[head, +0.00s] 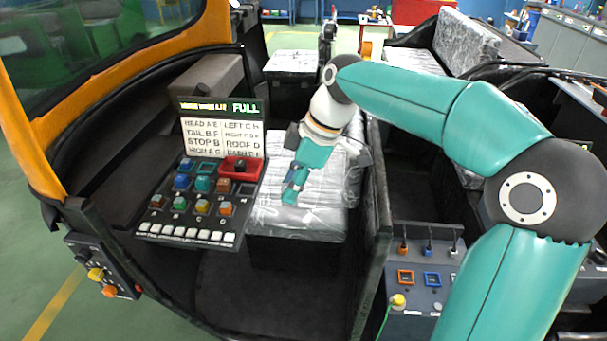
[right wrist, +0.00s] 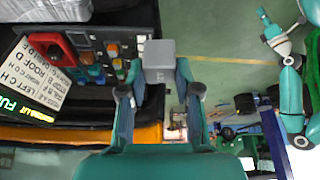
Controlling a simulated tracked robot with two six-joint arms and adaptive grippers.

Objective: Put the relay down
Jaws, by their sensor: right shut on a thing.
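The relay (right wrist: 158,62) is a small grey block. In the right wrist view my right gripper (right wrist: 160,80) is shut on it, with one finger on each side. In the head view my right gripper (head: 292,192) is over the plastic-wrapped seat, right of the relay board (head: 185,238). I cannot make out the relay clearly there. The board has rows of coloured blocks, a red part (head: 240,168) with a dark knob at upper right, and a label sign (head: 222,138) behind.
The wrapped seat (head: 318,222) lies under my right gripper. An orange vehicle frame (head: 35,150) stands at left. A switch box (head: 422,283) is at lower right, and another small box (head: 100,268) is at lower left. Green floor (head: 30,240) is open at left.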

